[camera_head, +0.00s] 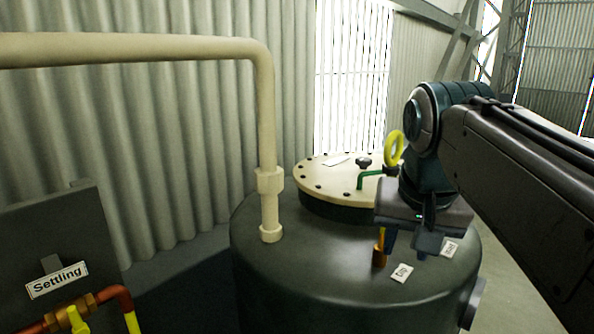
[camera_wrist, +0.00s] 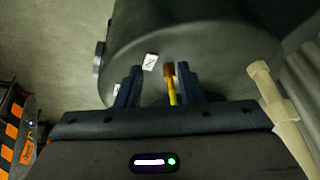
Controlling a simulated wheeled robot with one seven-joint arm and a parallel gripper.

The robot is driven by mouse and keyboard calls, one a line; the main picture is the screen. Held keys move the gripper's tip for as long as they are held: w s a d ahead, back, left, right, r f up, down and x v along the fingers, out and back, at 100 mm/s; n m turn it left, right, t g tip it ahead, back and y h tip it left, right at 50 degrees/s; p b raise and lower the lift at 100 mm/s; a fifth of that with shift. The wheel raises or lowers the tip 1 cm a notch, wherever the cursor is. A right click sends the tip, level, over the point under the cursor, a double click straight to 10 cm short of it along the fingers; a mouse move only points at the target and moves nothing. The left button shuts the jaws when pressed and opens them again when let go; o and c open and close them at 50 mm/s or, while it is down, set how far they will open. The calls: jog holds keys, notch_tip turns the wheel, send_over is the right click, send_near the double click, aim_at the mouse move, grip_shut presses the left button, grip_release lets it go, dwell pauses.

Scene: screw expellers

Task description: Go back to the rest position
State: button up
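My gripper (camera_head: 408,246) hangs over the top of a dark round tank (camera_head: 330,275), pointing down. In the wrist view my gripper (camera_wrist: 158,85) has its two dark fingers well apart, with nothing clasped. A yellow lever on a copper-coloured valve stub (camera_wrist: 171,84) shows between the fingers, close to the right one. In the head view the stub (camera_head: 379,256) stands at the left finger, partly hidden by it. I cannot tell whether they touch. My arm reaches in from the right.
A cream bolted lid (camera_head: 325,187), a green valve handle (camera_head: 367,176) and a yellow ring (camera_head: 394,148) are close behind my gripper. A cream pipe (camera_head: 266,120) rises at the left. A "Settling" panel (camera_head: 45,240) stands lower left. White labels (camera_head: 402,272) lie on the tank.

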jog(key=s+f+n+b, duration=0.1)
jog(key=s+f, duration=0.2)
jog(key=f, duration=0.8)
jog(key=s+f+n+b, duration=0.1)
jog(key=s+f, duration=0.3)
jog(key=f, duration=0.7)
jog(key=shift+a+f+n+g+y, duration=0.3)
jog(key=shift+a+n, duration=0.05)
jog(key=shift+n, duration=0.15)
jog(key=shift+s, duration=0.1)
